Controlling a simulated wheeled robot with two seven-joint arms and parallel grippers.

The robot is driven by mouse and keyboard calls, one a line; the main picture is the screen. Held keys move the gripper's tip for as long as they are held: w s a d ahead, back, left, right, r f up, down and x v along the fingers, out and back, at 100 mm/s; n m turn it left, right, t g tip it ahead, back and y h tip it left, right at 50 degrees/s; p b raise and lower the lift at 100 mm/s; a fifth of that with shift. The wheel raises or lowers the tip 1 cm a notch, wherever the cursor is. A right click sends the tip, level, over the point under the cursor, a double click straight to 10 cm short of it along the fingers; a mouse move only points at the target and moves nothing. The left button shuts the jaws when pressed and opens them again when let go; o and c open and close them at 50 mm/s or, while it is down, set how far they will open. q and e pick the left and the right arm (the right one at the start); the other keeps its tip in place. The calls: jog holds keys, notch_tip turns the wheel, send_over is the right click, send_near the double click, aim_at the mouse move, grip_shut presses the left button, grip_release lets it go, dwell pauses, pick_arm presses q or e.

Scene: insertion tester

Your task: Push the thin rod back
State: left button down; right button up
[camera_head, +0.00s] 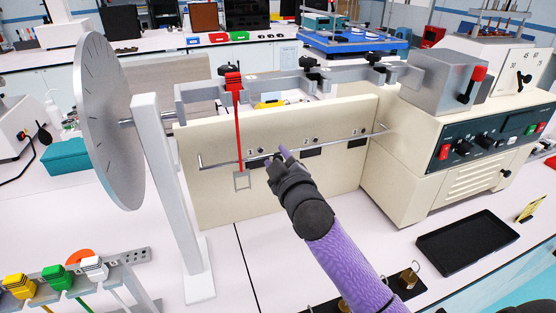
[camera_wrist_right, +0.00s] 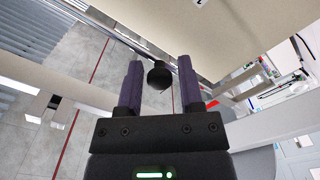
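The thin rod (camera_head: 355,138) is a slim metal bar running lengthwise along the front of the cream panel (camera_head: 215,207), with bent ends. My right gripper (camera_head: 284,152) is at the middle of the rod, in front of the panel, and hides part of it. In the right wrist view, my purple fingers (camera_wrist_right: 161,88) are apart, with a round black knob (camera_wrist_right: 160,76) between them. A small gap shows on each side of the knob. The knob is hidden by the gripper in the head view. My left gripper is not in view.
A large grey disc (camera_head: 110,120) on a white post (camera_head: 170,200) stands at the left. A red clamp with a red strip (camera_head: 238,120) hangs over the panel. A control box (camera_head: 470,150) is at the right, with a black tray (camera_head: 468,242) in front.

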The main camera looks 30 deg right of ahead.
grip_shut()
dwell(1.1)
